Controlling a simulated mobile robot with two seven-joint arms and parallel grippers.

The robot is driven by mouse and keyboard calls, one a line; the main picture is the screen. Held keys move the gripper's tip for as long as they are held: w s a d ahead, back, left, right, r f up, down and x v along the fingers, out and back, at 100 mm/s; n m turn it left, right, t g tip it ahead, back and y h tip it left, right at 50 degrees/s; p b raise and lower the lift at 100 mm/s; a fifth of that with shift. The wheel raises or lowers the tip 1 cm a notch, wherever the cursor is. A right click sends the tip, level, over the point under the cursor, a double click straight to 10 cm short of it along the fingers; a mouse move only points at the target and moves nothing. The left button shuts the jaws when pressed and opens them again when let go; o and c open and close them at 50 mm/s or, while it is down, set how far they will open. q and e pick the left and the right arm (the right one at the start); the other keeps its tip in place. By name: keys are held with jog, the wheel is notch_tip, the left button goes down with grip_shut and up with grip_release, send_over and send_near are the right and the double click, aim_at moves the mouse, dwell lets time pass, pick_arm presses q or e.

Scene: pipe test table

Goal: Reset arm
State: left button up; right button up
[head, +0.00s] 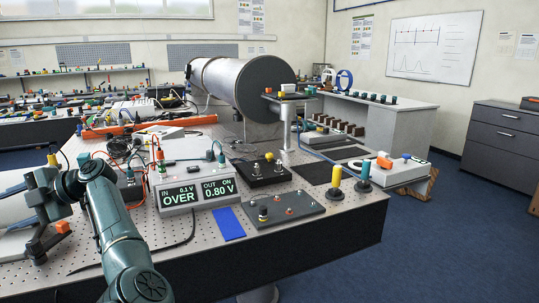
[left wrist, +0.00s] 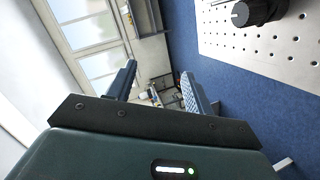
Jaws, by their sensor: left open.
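My left arm rises from the bottom left of the head view and bends toward the left edge. Its left gripper (head: 14,208) is at that edge, over the left end of the perforated table (head: 110,255), pointing left. In the left wrist view the left gripper (left wrist: 158,88) has its two dark fingers well apart. Nothing is held between them; only distant room background shows in the gap. My right arm and right gripper are not in view.
The power supply (head: 190,190) reads OVER and 0.80 V, right of my arm. A blue pad (head: 228,223) and a dark plate with terminals (head: 283,209) lie near the front edge. A large grey pipe (head: 265,88) stands behind. A black knob (left wrist: 258,12) is on the perforated surface.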

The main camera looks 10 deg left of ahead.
pick_arm(q)
jog(key=w+d+r+m+t+y+p, duration=0.25)
jog(key=d+r+m+t+y, duration=0.2)
jog(key=m+t+y, duration=0.7)
jog(key=w+d+f+m+t+h, duration=0.2)
jog(key=d+f+m+t+h, duration=0.55)
jog(key=d+m+h, duration=0.3)
jog(key=w+d+f+m+t+h, duration=0.1)
jog(key=d+f+m+t+h, duration=0.5)
jog(key=d+m+t+h, duration=0.4)
jog(key=s+d+f+m+g+h+p, duration=0.1)
jog(key=s+d+f+m+g+h, duration=0.55)
jog(key=d+f, duration=0.55)
jog(key=s+d+f+g, duration=0.3)
jog(key=s+d+f, duration=0.1)
jog(key=s, duration=0.4)
jog(key=s+d+f+g+h+p, duration=0.1)
jog(key=s+d+f+g, duration=0.2)
jog(key=s, duration=0.5)
notch_tip(320, 180, down, 2)
jog(key=shift+s+d+f, duration=0.15)
jog(key=shift+d+f, duration=0.05)
jog(key=shift+d, duration=0.3)
